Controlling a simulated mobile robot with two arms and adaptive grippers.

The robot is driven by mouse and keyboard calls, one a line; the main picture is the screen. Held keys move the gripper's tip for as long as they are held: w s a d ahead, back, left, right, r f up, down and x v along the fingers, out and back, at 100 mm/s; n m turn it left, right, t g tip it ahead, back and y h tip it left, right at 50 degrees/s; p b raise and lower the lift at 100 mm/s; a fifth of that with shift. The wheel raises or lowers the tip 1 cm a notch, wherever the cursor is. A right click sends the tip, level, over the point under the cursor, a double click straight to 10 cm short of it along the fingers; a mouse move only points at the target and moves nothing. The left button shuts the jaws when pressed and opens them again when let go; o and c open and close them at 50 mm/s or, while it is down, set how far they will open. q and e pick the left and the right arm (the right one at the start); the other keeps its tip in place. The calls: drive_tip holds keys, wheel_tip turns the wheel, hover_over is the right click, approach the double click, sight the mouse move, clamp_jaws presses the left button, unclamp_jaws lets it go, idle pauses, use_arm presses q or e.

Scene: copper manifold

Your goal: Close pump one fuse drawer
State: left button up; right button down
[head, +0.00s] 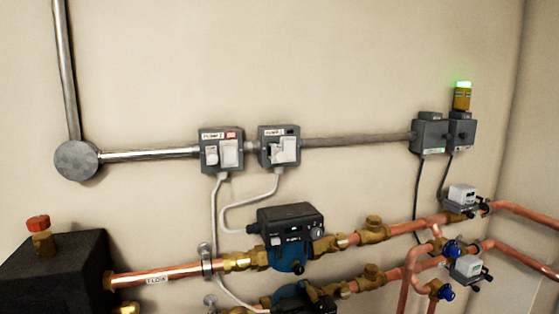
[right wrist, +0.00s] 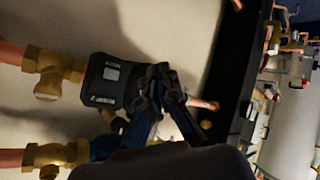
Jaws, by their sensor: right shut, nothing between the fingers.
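Two grey fuse boxes are on the wall in the head view. The left box (head: 221,150) has a white label reading PUMP with an unclear number, a red indicator and white parts on its front. The right box (head: 280,146) has a similar label, a dark indicator, and a white drawer-like part (head: 277,152) that looks tilted outward. I cannot read for sure which box is pump one. My right gripper (right wrist: 152,82) shows only in the right wrist view. It is shut and empty, in front of a black pump head (right wrist: 112,88). No gripper shows in the head view.
Grey conduit (head: 355,140) links the boxes, and white cables (head: 247,207) hang below them. A black and blue pump (head: 290,230) and copper pipes (head: 405,228) with brass valves (head: 373,230) lie below. The wall above the boxes is clear.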

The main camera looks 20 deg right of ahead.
wheel_tip(320, 180, up, 23)
drive_tip(key=w+d+n+t+y, duration=0.2)
drive_tip(key=n+y, duration=0.2)
drive_tip(key=n, duration=0.4)
drive_tip(key=n+t+y, duration=0.1)
drive_tip(key=n+y, duration=0.2)
drive_tip(key=n, duration=0.3)
approach(279, 156)
drive_tip(key=s+d+f, duration=0.1)
drive_tip(key=s+d, duration=0.1)
drive_tip(key=s, duration=0.5)
use_arm(q)
wheel_tip(279, 156, up, 10)
drive_tip(key=s+p, duration=0.1)
drive_tip(key=p, duration=0.8)
drive_tip(key=shift+s+f+p, duration=0.15)
drive_tip(key=shift+f+p, duration=0.05)
drive_tip(key=shift+p, duration=0.1)
use_arm(e)
drive_tip(key=w+d+x, duration=0.2)
drive_tip(key=x, duration=1)
drive_tip(key=shift+w+a+r, duration=0.2)
drive_tip(key=shift+w+r, duration=0.05)
drive_tip(key=shift+w, duration=0.05)
